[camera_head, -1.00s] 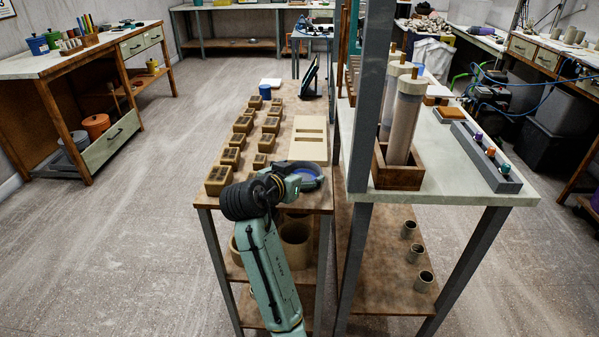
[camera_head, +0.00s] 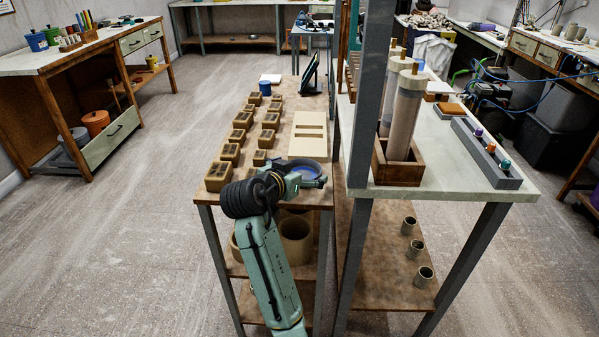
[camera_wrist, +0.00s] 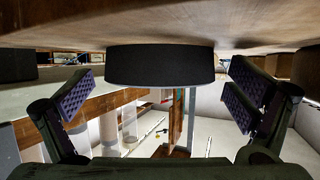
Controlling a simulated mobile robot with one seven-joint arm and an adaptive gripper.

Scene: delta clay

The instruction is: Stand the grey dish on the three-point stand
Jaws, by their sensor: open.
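A dark grey dish (camera_wrist: 160,66) sits at the near end of the brown bench, and its blue inside (camera_head: 307,168) shows in the head view. The wrist view looks upside down, with the bench top above the dish. My gripper (camera_wrist: 162,78) is open, with one finger on each side of the dish and gaps between. In the head view my gripper (camera_head: 308,180) is low at the dish's near side and hides part of it. I cannot make out the three-point stand.
Several small brown blocks (camera_head: 230,153) stand in rows left on the bench. A cream slotted board (camera_head: 308,132) lies just behind the dish. A grey post (camera_head: 367,100) and a wooden box with tall cylinders (camera_head: 398,173) stand to the right.

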